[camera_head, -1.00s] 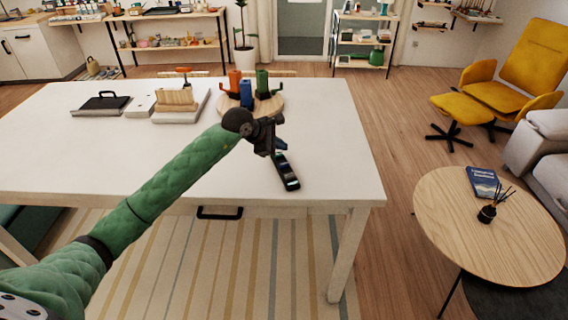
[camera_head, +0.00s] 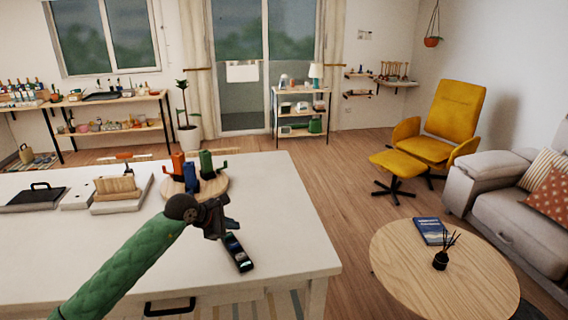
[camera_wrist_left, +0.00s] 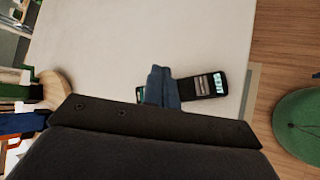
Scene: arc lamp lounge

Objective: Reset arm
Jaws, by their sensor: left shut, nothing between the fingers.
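My left gripper (camera_head: 226,227) is over the right part of the white table (camera_head: 300,215), its arm coming in from the lower left. Its fingers are shut with nothing between them, and they also show in the left wrist view (camera_wrist_left: 162,86). A dark phone-like device (camera_head: 238,252) lies on the table just beyond the fingertips. In the left wrist view the device (camera_wrist_left: 205,86) is partly hidden behind the fingers. I cannot tell whether they touch. My right gripper is not in view.
A round wooden board (camera_head: 216,190) with orange, blue and green items stands behind the gripper. A wooden block (camera_head: 117,187) and a black-handled item (camera_head: 35,196) are at left. A round coffee table (camera_head: 440,285) and yellow chair (camera_head: 450,115) stand right.

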